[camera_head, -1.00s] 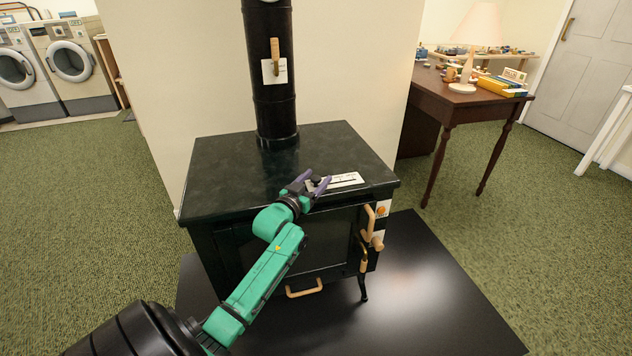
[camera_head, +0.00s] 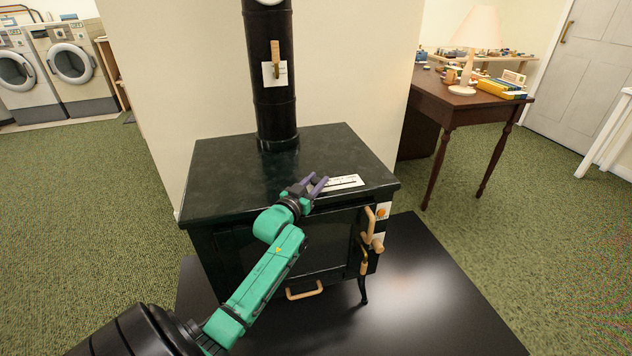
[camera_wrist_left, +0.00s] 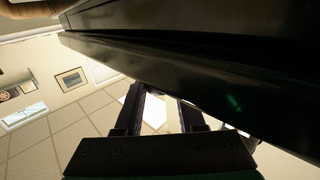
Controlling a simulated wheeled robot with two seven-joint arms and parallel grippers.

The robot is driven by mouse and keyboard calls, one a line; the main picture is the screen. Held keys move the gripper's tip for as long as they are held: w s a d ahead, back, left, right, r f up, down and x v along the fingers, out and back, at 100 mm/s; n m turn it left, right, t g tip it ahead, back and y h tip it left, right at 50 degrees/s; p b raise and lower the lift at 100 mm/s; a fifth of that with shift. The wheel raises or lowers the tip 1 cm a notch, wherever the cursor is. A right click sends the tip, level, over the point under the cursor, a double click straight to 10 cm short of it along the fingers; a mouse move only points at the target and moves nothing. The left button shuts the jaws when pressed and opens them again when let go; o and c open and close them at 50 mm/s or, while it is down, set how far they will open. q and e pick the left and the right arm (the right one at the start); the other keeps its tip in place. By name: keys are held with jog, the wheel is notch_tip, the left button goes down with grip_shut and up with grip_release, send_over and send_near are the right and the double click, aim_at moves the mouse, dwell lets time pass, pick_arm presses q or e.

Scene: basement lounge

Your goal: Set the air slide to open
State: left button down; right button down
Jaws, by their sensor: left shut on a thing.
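The wood stove (camera_head: 260,172) stands in the middle of the head view. A white marked plate (camera_head: 345,181) lies on its top near the front edge. My left gripper (camera_head: 316,182) is at the left end of this plate, low over the front edge of the stove top. Its purple fingers are shut on a small dark knob, which I take to be the air slide's; the fingers mostly hide it. In the left wrist view the two fingers (camera_wrist_left: 160,105) reach up to the dark stove edge, and the held part cannot be made out. My right gripper is not in view.
The stove pipe (camera_head: 272,85) with a wooden-handled lever rises behind. Wooden door handles (camera_head: 372,230) stick out at the stove's front right. A dark floor plate (camera_head: 430,290) lies below. A desk (camera_head: 455,107) with a lamp stands at the right.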

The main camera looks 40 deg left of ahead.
aim_at(356, 182)
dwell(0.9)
